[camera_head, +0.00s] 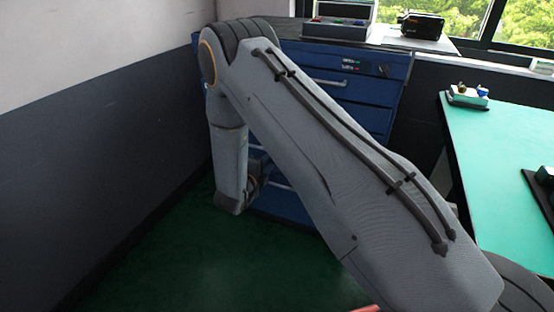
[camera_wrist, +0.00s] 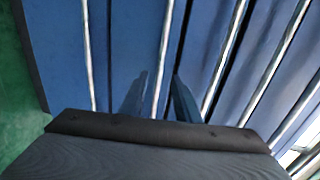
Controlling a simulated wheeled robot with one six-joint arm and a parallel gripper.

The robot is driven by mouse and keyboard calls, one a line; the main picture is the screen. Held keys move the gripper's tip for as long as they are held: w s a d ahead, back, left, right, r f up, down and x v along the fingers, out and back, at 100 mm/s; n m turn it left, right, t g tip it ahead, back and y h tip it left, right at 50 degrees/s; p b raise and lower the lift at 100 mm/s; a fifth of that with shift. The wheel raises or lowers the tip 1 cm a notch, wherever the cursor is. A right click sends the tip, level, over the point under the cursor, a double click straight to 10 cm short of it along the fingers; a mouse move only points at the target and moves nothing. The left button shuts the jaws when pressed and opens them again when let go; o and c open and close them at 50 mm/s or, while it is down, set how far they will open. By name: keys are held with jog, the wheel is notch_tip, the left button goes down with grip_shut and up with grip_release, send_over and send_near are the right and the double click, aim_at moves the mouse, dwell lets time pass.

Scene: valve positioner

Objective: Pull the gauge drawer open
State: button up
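A blue drawer cabinet (camera_head: 368,90) stands against the back wall, with my arm across much of its front. Which drawer is the gauge drawer I cannot tell. All visible drawers look shut. In the wrist view, turned sideways, the blue drawer fronts (camera_wrist: 125,40) carry several long metal bars. My gripper (camera_wrist: 162,98) is open, and one bar handle (camera_wrist: 167,45) runs between its fingers. Whether they touch it I cannot tell. In the head view the fingers are not clear, low at the cabinet's left.
A grey case (camera_head: 335,28) and a black device (camera_head: 422,25) sit on top of the cabinet and sill. A green-topped table (camera_head: 500,150) stands at the right with small items. A dark wall (camera_head: 100,150) is close on the left. Green floor (camera_head: 210,265) is clear.

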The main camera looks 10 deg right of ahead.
jog(key=x, duration=0.7)
jog(key=shift+w+d+b, duration=0.2)
jog(key=shift+w+b, duration=0.1)
jog(key=shift+b, duration=0.05)
grip_shut()
